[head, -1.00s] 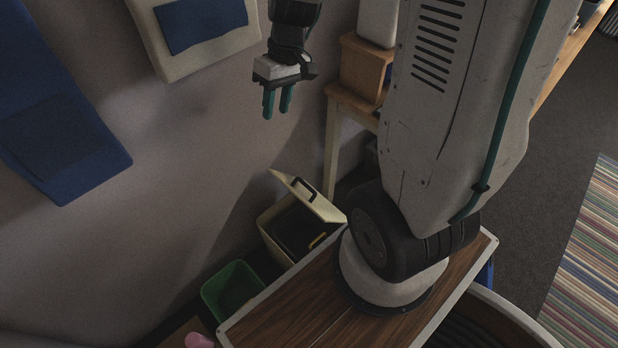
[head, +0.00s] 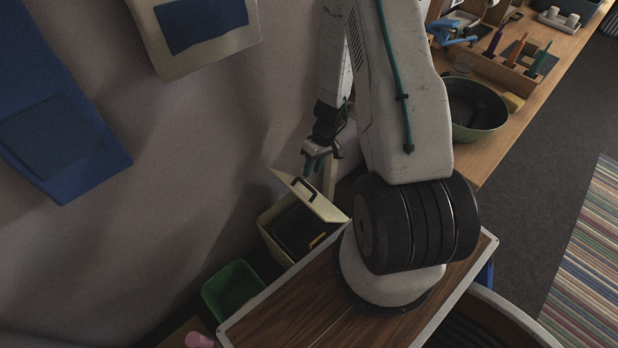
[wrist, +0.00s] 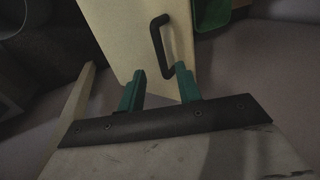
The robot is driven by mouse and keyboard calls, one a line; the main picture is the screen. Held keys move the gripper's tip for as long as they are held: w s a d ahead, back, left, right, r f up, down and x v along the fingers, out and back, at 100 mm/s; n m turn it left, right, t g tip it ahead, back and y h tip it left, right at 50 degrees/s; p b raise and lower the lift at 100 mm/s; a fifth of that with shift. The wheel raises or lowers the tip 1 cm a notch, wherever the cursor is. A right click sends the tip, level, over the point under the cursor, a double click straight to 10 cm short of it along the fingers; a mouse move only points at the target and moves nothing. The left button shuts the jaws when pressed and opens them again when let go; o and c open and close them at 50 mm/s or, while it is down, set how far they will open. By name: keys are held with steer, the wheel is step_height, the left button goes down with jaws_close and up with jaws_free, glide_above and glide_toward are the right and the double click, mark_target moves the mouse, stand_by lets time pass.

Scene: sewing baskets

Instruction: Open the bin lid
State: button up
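The cream bin (head: 268,246) stands on the floor against the wall. Its cream lid (head: 322,205) is tilted up at a slant, with part of the dark inside showing. A black bar handle (head: 304,188) sits on the lid. My gripper (head: 311,173) is just above the lid's upper edge, pointing down. In the wrist view the lid (wrist: 118,40) fills the upper middle and the handle (wrist: 157,42) runs down to the space between my gripper's green fingers (wrist: 159,80). The fingers are apart with nothing gripped. I cannot tell whether they touch the handle.
A green bin (head: 234,287) stands left of the cream bin. The wooden top (head: 290,315) under my arm is close in front. A wooden table (head: 500,150) with a green bowl (head: 474,108) is at right. Wall hangings (head: 195,35) are above left.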

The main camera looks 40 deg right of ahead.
mark_target(316, 192)
steer(key=x, duration=0.5)
steer(key=shift+w, duration=0.1)
